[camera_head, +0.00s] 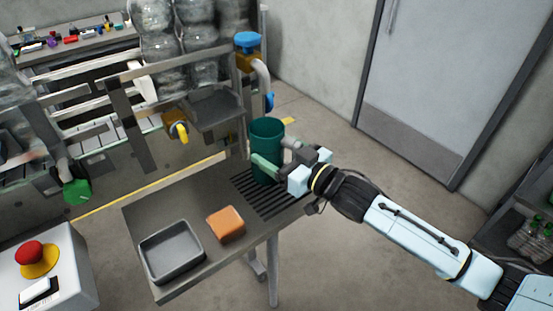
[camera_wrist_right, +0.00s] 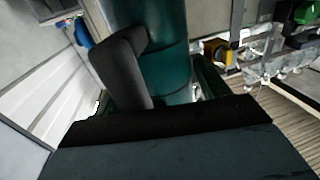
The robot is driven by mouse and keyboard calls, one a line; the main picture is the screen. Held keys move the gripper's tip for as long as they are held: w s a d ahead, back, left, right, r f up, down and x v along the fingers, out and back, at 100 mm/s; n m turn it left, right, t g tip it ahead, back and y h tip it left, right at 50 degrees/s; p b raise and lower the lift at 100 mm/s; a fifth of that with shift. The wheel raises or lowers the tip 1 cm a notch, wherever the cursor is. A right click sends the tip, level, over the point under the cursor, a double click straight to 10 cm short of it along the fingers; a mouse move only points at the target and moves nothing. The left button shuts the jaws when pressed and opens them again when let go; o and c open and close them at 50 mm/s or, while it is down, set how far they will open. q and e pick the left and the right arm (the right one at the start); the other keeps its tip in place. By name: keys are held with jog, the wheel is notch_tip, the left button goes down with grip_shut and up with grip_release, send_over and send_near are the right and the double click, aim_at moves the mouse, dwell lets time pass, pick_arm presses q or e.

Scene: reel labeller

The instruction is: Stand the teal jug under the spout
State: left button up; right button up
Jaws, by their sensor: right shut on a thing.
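The teal jug (camera_head: 267,133) is upright, its open top facing up, over the right part of the steel table. It fills the upper middle of the right wrist view (camera_wrist_right: 172,72). My right gripper (camera_head: 279,166) is shut on the jug from the right, low on its side; a dark finger (camera_wrist_right: 118,70) lies against it. The grey curved spout (camera_head: 263,76) with a blue tip (camera_head: 270,102) comes down just above the jug's mouth in the head view. I cannot tell whether the jug's base touches the grating. My left gripper is not in view.
A slotted drain grating (camera_head: 262,198) lies under the jug. An orange sponge-like block (camera_head: 226,224) and a grey tray (camera_head: 171,250) sit farther left on the table. A yellow tap (camera_head: 180,131) hangs left of the spout. A red button (camera_head: 30,253) stands at lower left.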

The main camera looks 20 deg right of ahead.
jog(key=shift+f, duration=0.9)
jog(key=shift+w+f, duration=0.15)
jog(key=shift+f, duration=0.1)
jog(key=shift+f, duration=0.15)
jog(key=o, duration=1.1)
jog(key=shift+c, duration=0.2)
jog(key=v, duration=1.2)
